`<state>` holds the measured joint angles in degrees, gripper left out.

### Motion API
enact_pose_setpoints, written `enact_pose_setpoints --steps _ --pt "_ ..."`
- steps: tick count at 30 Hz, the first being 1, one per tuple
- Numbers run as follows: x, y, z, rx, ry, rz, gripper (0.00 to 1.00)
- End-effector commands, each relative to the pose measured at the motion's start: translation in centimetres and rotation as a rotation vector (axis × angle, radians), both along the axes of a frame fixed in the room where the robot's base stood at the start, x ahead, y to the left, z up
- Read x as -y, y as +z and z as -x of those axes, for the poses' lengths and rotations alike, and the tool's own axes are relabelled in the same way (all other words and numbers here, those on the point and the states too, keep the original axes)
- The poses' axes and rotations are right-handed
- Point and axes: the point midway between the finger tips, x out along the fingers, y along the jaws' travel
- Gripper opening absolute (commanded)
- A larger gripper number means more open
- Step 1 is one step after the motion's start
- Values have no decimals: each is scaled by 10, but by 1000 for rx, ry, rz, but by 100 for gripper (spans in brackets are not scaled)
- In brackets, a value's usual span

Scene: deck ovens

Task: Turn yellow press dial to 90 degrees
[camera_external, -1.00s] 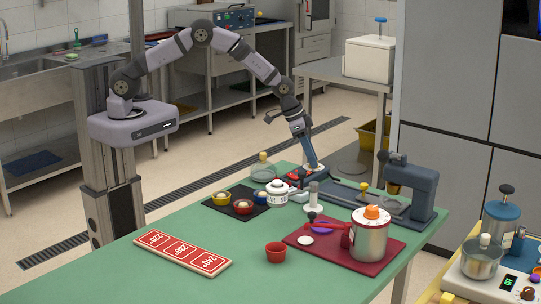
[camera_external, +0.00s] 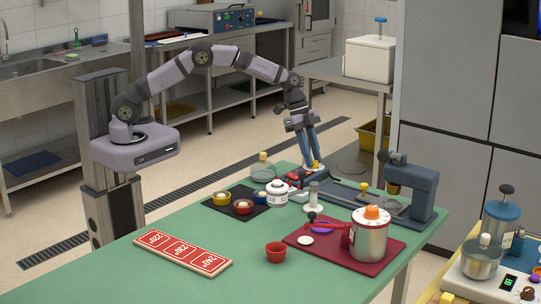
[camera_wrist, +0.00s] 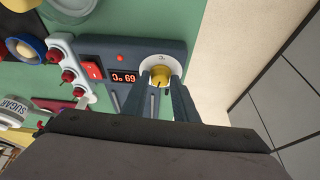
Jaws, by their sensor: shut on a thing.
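The yellow dial (camera_wrist: 160,76) sits on a white round base on the dark press panel (camera_wrist: 105,45) in the wrist view. My gripper (camera_wrist: 161,84) has one finger on each side of the dial and is shut on it. Beside the dial, a small red-digit display (camera_wrist: 123,78) appears upside down and seems to read 69 °C. In the external view my gripper (camera_external: 317,166) points down at the press at the table's far edge; the dial is mostly hidden there by the fingers.
A red switch (camera_wrist: 92,70) is on the panel beside the display. A white canister (camera_external: 277,190) stands near the press. A dark blue press stand (camera_external: 424,190) is to the right. A steel pot (camera_external: 369,240) stands on a red mat (camera_external: 300,240).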

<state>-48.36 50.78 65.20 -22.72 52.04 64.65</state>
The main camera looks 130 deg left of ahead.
Motion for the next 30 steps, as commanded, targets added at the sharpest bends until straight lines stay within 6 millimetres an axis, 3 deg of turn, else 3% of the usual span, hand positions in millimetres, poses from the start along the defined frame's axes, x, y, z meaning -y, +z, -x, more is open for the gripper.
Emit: enact_pose_setpoints --steps 15,30 --pt "-3 1 0 -3 -430 3 4" --pt "-4 -1 0 -4 -575 1 4"
